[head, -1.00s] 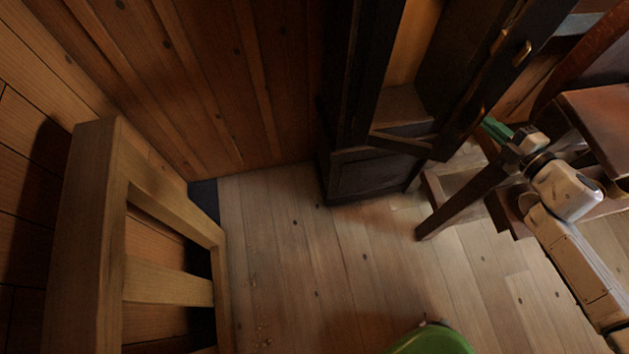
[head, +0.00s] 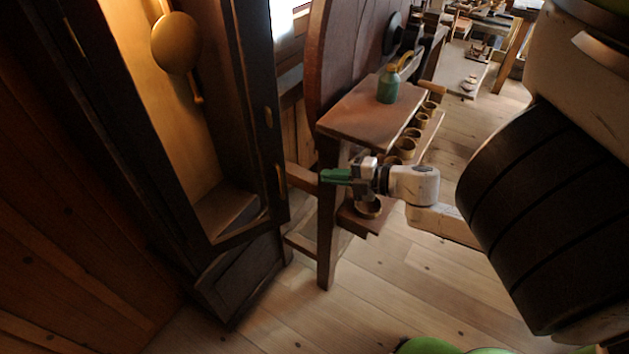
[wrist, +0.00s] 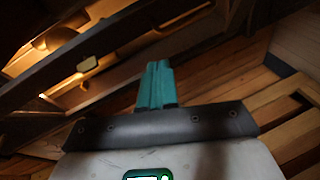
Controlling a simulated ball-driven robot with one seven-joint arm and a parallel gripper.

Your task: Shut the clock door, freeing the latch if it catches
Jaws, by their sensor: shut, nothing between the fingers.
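The tall dark clock case (head: 215,285) stands at the left of the head view, with its brass pendulum (head: 175,43) showing inside. Its dark framed door (head: 253,100) appears ajar; how far is hard to tell. Two small brass-coloured pieces, an upper one (head: 269,117) and a lower one (head: 280,178), sit on the door's right stile; which is the latch is unclear. My gripper (head: 328,175) is shut and empty, its green fingers pointing left at the door edge, seemingly a short gap away. In the wrist view the fingers (wrist: 155,82) lie below the door stile, near a brass-coloured piece (wrist: 87,64).
A reddish-brown bench (head: 350,112) stands just right of the clock, close behind my gripper. It carries a green bottle (head: 388,88); several small cups (head: 405,146) stand along its lower shelf. Plank floor (head: 370,300) is open in front.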

